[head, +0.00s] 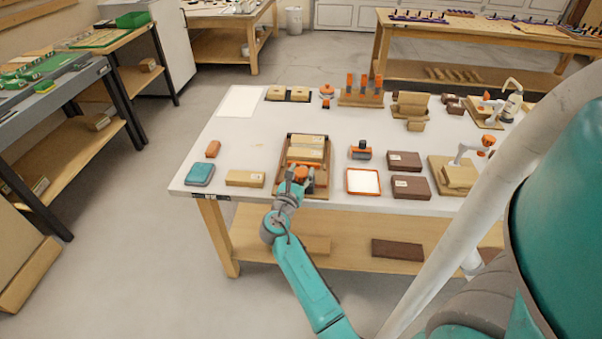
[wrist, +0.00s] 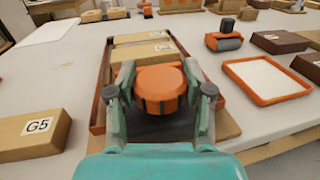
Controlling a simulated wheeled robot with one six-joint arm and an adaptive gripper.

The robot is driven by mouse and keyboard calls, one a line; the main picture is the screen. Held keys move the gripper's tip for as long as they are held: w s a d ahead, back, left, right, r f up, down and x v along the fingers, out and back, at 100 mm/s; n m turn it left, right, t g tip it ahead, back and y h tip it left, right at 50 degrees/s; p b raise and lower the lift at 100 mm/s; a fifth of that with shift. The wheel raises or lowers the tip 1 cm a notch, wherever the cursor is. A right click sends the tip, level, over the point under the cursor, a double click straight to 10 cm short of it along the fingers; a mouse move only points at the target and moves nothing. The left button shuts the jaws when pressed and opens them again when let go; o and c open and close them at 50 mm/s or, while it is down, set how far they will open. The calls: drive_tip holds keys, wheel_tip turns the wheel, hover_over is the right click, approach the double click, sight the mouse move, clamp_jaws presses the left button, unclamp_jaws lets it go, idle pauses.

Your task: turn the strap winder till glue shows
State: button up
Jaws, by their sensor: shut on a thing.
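The strap winder is an orange round knob (wrist: 160,88) at the near end of a brown-framed wooden press (wrist: 107,85). The press also shows in the head view (head: 325,181), near the front edge of the table, with light wooden blocks (head: 305,152) lying in it. My gripper (wrist: 162,92) is shut on the orange knob, one finger on its left side and one on its right. In the head view my gripper (head: 296,178) reaches the knob from the table's front. The fingers hide the knob's lower sides. I cannot make out any glue at the blocks' joint.
A block marked G5 (wrist: 33,133) lies left of the press. An orange-rimmed white tray (wrist: 266,81) and an orange-and-black roller (wrist: 223,40) lie to the right. Brown blocks (head: 411,187) lie further right. A teal box (head: 200,174) stands at the table's left front.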

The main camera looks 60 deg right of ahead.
sight(301, 171)
drive_tip(key=m+g, duration=0.2)
drive_tip(key=g, duration=0.2)
drive_tip(key=m+g, duration=0.3)
drive_tip(key=g, duration=0.1)
drive_tip(key=shift+w+r+m+g+y, duration=0.1)
drive_tip(key=shift+w+m+g+y, duration=0.05)
drive_tip(key=shift+m+g+y, duration=0.2)
drive_tip(key=m+g+y, duration=0.2)
drive_tip(key=m+g, duration=0.1)
drive_tip(key=g, duration=0.2)
drive_tip(key=shift+m+g+y, duration=1.35)
drive_tip(key=shift+y, duration=0.1)
drive_tip(key=o, duration=1.2)
drive_tip(key=shift+c, duration=0.2)
wheel_tip(301, 171, up, 10)
drive_tip(key=shift+f, duration=0.1)
